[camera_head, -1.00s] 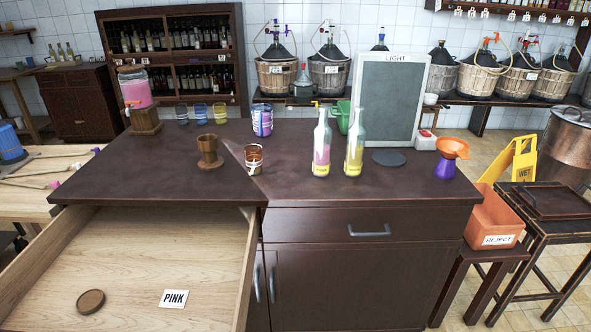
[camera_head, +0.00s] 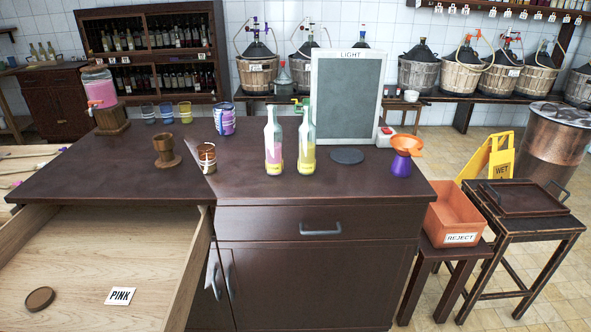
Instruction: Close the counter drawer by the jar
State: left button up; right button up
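The counter drawer (camera_head: 120,240) stands pulled far out at the left front of the dark counter (camera_head: 250,195). It is pale wood inside. The jar (camera_head: 101,88), with pink liquid and a tap, stands on a wooden block at the counter's back left, behind the open drawer. A second drawer (camera_head: 320,229), with a grey handle, is shut at the right. Neither of my grippers shows.
Two bottles (camera_head: 274,140) stand mid-counter, before a grey LIGHT board (camera_head: 347,97). A wooden cup (camera_head: 167,151) and a tin (camera_head: 207,157) stand near the open drawer. An orange REJECT bin (camera_head: 455,216) on a stool and a dark table (camera_head: 525,197) stand at the right.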

aim_at(80, 252)
jog(key=u, duration=1.85)
